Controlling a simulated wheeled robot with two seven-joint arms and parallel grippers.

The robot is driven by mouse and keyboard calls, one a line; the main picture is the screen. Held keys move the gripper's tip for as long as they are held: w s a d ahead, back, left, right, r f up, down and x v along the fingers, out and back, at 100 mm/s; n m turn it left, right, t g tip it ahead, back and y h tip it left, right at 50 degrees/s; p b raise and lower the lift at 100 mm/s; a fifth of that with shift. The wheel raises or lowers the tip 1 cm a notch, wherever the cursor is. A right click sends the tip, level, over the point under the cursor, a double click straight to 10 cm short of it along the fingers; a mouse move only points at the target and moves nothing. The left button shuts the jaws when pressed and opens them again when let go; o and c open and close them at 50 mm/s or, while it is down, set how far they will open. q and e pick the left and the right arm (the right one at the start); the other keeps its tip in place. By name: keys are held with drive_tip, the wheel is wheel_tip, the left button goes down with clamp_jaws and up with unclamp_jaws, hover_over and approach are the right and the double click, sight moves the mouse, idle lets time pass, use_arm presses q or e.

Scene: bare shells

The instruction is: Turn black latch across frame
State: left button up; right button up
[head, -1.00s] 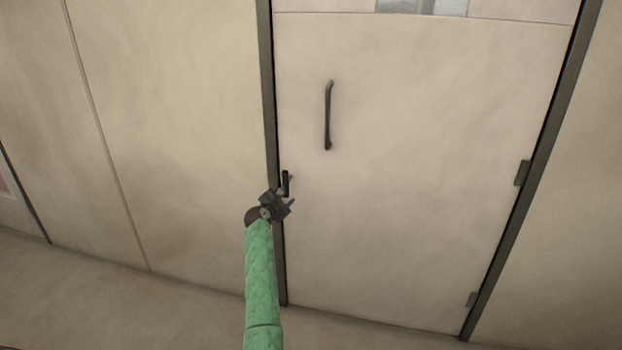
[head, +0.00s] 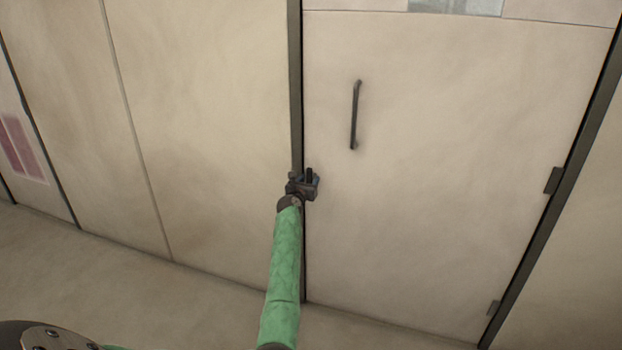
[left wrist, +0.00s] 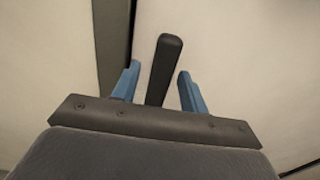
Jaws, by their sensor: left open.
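The black latch (head: 309,173) is a short upright bar at the left edge of the pale door, beside the dark frame (head: 296,90). In the left wrist view the latch (left wrist: 164,68) stands between two blue fingers, with visible gaps on both sides. My left gripper (head: 308,182) is open around the latch, at the end of the green arm. It also shows in the left wrist view (left wrist: 160,88). The latch's lower end is hidden behind the gripper body. My right gripper is not seen.
The door (head: 440,180) has a long dark pull handle (head: 355,115) above and right of the latch. Dark hinges (head: 553,181) sit on its right edge. Plain wall panels (head: 210,120) lie to the left. The floor (head: 150,285) in front looks clear.

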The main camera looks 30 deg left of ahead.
use_arm(q)
drive_tip(key=shift+x, duration=1.4)
clamp_jaws()
